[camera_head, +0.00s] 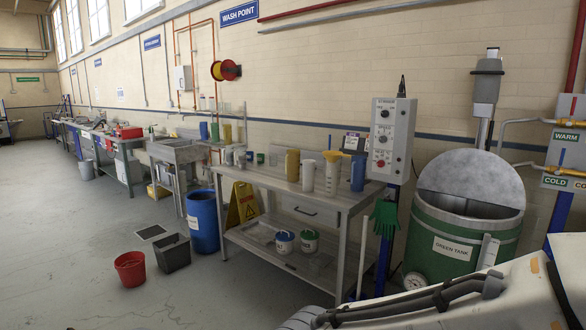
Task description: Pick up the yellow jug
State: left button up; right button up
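A yellow jug (292,165) stands upright on the top of the grey metal workbench (262,178), toward the back. To its right stand a white jug (308,175), a cream jug (332,172) and a blue jug (357,173). Neither of my grippers shows in the head view. Nothing is seen touching the yellow jug.
A control box (390,138) and the green tank (462,230) stand right of the bench. A blue barrel (203,222), a yellow floor sign (242,205), a black bin (173,252) and a red bucket (130,269) stand to its left.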

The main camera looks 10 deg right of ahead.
aim_at(292, 157)
jog(key=z, duration=0.55)
jog(key=i, duration=1)
jog(key=u, duration=1.5)
jog(key=i, duration=3)
jog(key=z, duration=0.8)
jog(key=i, duration=0.85)
jog(key=z, duration=0.8)
